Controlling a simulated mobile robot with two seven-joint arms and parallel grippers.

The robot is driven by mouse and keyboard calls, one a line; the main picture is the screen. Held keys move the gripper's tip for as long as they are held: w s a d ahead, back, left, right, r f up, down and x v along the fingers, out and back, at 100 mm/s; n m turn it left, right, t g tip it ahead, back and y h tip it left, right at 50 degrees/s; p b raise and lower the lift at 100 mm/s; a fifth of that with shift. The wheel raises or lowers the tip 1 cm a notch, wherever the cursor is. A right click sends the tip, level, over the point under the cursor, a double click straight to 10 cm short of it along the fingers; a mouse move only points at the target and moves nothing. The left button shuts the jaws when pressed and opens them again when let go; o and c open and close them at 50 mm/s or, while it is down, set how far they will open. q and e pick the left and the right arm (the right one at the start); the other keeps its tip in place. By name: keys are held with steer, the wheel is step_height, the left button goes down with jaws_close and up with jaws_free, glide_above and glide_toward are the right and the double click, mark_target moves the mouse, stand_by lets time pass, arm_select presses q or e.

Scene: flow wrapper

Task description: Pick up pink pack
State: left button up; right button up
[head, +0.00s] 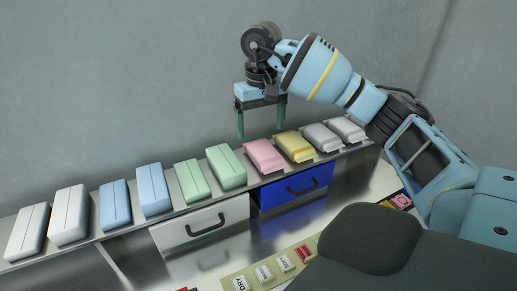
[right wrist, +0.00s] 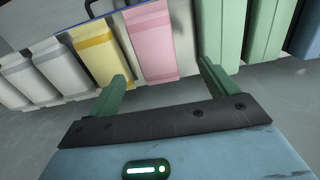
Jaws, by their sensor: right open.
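The pink pack (head: 264,156) lies on the metal shelf between a green pack and the yellow pack. In the right wrist view the pink pack (right wrist: 151,42) shows beyond and between my fingertips. My right gripper (head: 262,137) is open and empty, above and behind the row near the pink and green packs. Its two green fingers point down, and they also show spread apart in the right wrist view (right wrist: 168,80). The fingers appear apart from the pink pack. My left gripper is not in view.
The yellow pack (head: 295,146) sits close beside the pink one, with grey packs (head: 322,138) further right. The green pack (head: 226,166) is close on the left, then blue and white packs. A blue drawer (head: 293,190) and a white drawer (head: 203,224) are below the shelf (head: 130,231). A wall stands behind.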

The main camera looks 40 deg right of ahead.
mark_target(264, 150)
steer(key=shift+s+f, duration=0.15)
steer(key=shift+f, duration=1.05)
steer(key=shift+d+f, duration=0.1)
steer(key=shift+f, duration=0.35)
steer(key=f, duration=0.3)
steer(key=shift+s+d+f+p, duration=0.15)
steer(key=shift+d+f+p, duration=0.1)
steer(key=shift+p, duration=0.1)
steer(key=shift+f, duration=0.45)
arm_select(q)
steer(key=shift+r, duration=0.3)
arm_select(e)
steer(key=c, duration=1.1)
